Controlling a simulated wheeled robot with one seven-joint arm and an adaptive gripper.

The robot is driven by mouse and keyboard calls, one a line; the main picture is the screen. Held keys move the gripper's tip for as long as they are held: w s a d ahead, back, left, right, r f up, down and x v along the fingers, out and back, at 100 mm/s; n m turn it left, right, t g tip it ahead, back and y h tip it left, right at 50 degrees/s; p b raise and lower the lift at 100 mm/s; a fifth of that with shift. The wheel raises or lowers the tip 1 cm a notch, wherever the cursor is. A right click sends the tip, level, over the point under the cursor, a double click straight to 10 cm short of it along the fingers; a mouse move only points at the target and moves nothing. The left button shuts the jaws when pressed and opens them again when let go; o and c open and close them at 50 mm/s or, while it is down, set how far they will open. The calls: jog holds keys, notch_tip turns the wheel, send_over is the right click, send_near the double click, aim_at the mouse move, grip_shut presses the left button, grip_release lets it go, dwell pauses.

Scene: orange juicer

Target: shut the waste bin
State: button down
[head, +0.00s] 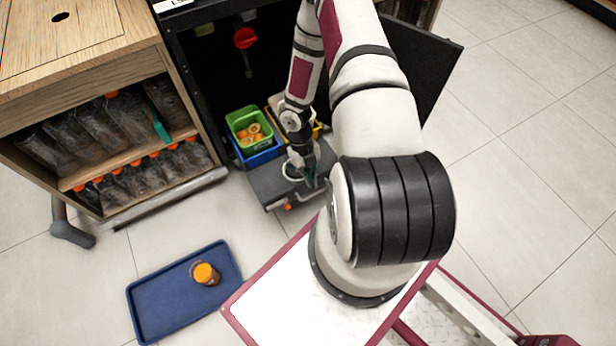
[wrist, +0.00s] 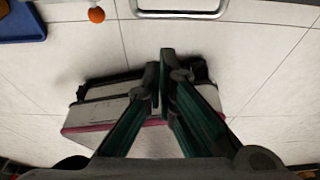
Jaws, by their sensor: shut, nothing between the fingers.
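The waste bin seems to be the dark grey pull-out unit (head: 262,185) at the foot of the black cabinet. It stands out from the cabinet over the floor. A green crate (head: 236,122) with orange pieces in it sits at its back, by a blue crate (head: 262,158). A yellow container (head: 318,130) shows partly behind my arm. My gripper (head: 308,174) is over the right part of the grey unit; I cannot tell whether it touches. In the wrist view my gripper (wrist: 161,78) has its fingers together with nothing between them. A metal bar (wrist: 180,14) shows beyond the fingertips.
A wooden cabinet with bottles (head: 120,125) stands at the left. An open black door (head: 425,65) stands at the right. The tiled floor at the right is clear.

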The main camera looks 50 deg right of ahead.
jog(key=b, duration=0.2)
send_over(310, 197)
jog(key=s, duration=0.2)
jog(key=f, duration=0.6)
jog(key=shift+a+f, duration=0.25)
jog(key=shift+f, duration=0.15)
jog(key=shift+w+d+b, duration=0.2)
jog(key=shift+w+b, duration=0.1)
jog(key=shift+w, duration=0.35)
jog(key=shift+w+d+b, duration=0.2)
jog(key=shift+w+b, duration=0.05)
jog(key=shift+w, duration=0.35)
jog(key=shift+w+d+r, duration=0.15)
jog(key=shift+w+d, duration=0.05)
jog(key=shift+w, duration=0.55)
